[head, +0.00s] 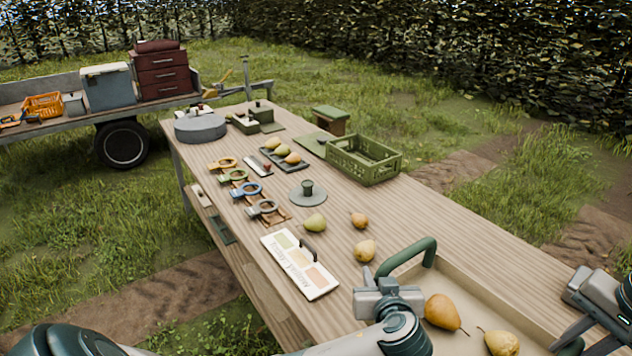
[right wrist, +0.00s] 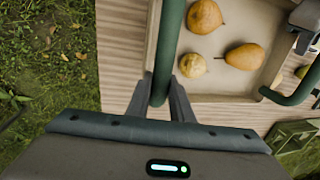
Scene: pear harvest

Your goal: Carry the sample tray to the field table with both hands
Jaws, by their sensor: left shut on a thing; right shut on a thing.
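The sample tray (head: 470,286) is a shallow beige tray with green loop handles, at the bottom right of the head view and over the wooden table (head: 440,218). Pears lie in it; three show in the right wrist view. My left gripper (head: 383,290) is shut on the tray's left green handle (head: 412,254). My right gripper (head: 585,318) is at the tray's other side; in the right wrist view its fingers (right wrist: 168,98) are shut on the near green handle (right wrist: 170,40). I cannot tell whether the tray's underside touches the tabletop.
Loose pears (head: 364,250), a colour chart (head: 300,264) and a round grey scale (head: 308,194) lie left of the tray. A green crate (head: 372,170) and a small dark tray of pears (head: 283,160) stand farther back. A trailer (head: 80,112) stands beyond on grass.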

